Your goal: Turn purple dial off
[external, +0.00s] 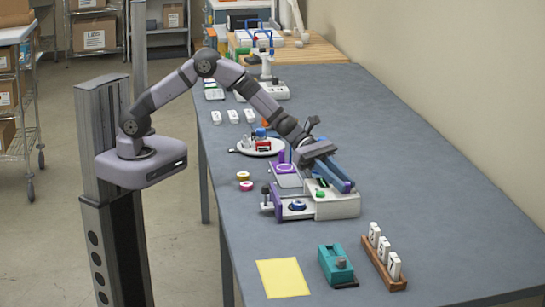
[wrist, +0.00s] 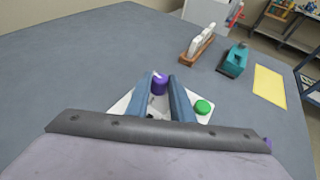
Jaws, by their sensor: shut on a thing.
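The purple dial (wrist: 159,84) shows in the wrist view on the white laminator panel, with a pale mark on its top. My gripper (wrist: 160,78) has its blue fingers on either side of the dial and is shut on it. A green button (wrist: 204,107) sits right of the fingers in the wrist view. It also shows in the external view (external: 320,194).
A teal device (external: 337,265), a yellow pad (external: 283,278) and a wooden rack with white pieces (external: 384,257) stand near the laminator. A round white tray (external: 258,147) with small items lies behind it. The table's right side is clear.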

